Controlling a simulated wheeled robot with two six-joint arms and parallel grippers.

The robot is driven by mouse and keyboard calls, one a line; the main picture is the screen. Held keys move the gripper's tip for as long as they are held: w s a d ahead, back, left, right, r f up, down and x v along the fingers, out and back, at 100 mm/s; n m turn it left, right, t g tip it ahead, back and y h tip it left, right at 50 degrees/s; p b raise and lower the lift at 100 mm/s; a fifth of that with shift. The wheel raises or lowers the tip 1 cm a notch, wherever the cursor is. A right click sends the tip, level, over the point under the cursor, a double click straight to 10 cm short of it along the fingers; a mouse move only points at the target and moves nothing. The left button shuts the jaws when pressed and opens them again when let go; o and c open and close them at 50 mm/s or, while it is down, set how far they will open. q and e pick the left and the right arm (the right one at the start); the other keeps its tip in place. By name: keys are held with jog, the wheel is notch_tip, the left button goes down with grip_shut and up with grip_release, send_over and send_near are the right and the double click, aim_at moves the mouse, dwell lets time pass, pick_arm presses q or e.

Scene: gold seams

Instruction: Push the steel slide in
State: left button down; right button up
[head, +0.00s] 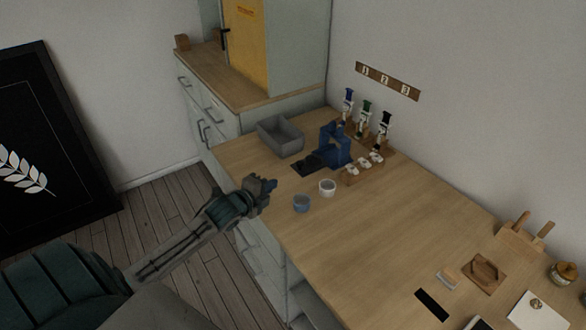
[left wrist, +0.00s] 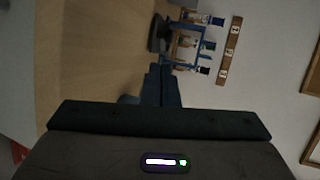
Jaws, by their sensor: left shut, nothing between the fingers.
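My left gripper (head: 271,185) is shut and empty, held near the left edge of the table, short of the blue stand. Its closed dark fingers also show in the left wrist view (left wrist: 161,86). A blue frame-like stand (head: 328,140) is on the far part of the table, with a dark flat piece (head: 309,164) at its left foot. The stand also shows in the left wrist view (left wrist: 189,42), beyond the fingertips and apart from them. I cannot make out a steel slide for certain in either view. My right gripper is not in view.
A grey bin (head: 281,137) stands left of the stand. A blue cup (head: 301,203) and a white cup (head: 327,187) stand near the gripper. Wooden racks (head: 369,168) with small items are right of the stand. The middle of the table is clear.

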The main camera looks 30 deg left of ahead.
pick_arm(q)
jog(key=p, duration=0.2)
send_near(301, 172)
jog(key=w, duration=0.3)
jog(key=w+a, duration=0.1)
jog(key=w, duration=0.2)
jog(key=shift+w+a, duration=0.1)
jog(key=shift+a, duration=0.05)
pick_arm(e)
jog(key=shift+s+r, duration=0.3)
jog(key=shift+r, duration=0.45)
pick_arm(q)
jog(key=shift+w+b, duration=0.35)
jog(key=shift+b, duration=0.3)
jog(key=w+b, duration=0.1)
jog(key=w+d+b, duration=0.1)
jog(key=shift+w+d+f, duration=0.2)
jog(key=shift+w, duration=0.1)
jog(key=w+b, duration=0.1)
jog(key=w+d+b, duration=0.1)
jog(key=w, duration=0.1)
jog(key=w+b, duration=0.1)
jog(key=shift+w+d, duration=0.2)
jog(key=shift+d, duration=0.2)
jog(key=shift+w+d+r+b, duration=0.1)
jog(key=shift+w+b, duration=0.25)
jog(key=shift+r, duration=0.4)
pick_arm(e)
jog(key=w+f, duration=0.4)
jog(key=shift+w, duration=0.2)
